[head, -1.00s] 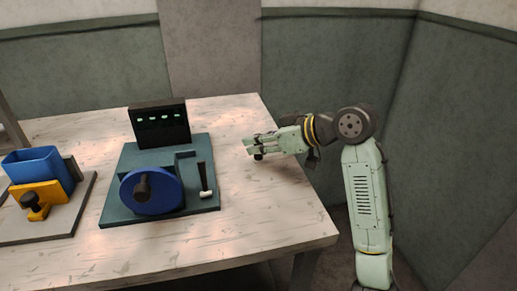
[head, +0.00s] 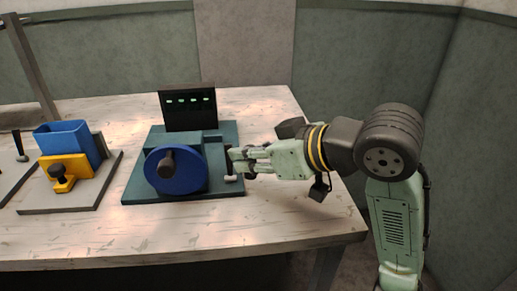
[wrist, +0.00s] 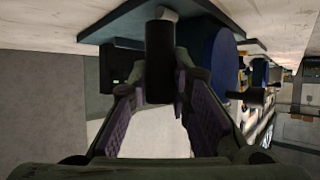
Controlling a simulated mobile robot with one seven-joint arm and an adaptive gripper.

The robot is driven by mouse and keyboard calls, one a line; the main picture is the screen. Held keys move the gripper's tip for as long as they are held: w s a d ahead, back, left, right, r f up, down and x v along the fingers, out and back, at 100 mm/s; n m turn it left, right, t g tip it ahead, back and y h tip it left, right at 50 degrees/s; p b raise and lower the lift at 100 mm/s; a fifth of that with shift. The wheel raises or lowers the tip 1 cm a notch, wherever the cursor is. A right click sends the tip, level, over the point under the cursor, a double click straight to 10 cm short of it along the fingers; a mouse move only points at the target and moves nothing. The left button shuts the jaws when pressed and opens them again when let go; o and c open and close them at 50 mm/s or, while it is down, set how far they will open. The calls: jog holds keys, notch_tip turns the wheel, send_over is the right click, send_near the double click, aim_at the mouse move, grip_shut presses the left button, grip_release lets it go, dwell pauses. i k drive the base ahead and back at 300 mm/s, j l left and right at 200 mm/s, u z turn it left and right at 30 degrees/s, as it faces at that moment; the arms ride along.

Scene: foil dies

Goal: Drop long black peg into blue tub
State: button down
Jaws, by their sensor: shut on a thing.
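My gripper (head: 238,160) is shut on the long black peg (wrist: 160,65) at the right side of the teal base. In the wrist view the dark peg stands between the two finger pads (wrist: 160,100), with its pale end pointing at the base. In the head view the fingers hide most of the peg; its white end (head: 230,178) shows just below them, and I cannot tell if it touches the base. The blue tub (head: 68,143) stands open-topped behind a yellow block at the left.
The teal base (head: 150,196) carries a blue disc (head: 178,170) with a dark knob, and a black panel (head: 188,110) with green lights. The yellow block (head: 66,170) has a dark knob. Another black peg (head: 19,143) stands at the far left.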

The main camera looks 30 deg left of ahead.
aim_at(89, 163)
jog(key=k+l, duration=0.25)
jog(key=k, duration=0.2)
jog(key=k+l, duration=0.3)
jog(key=k, duration=0.15)
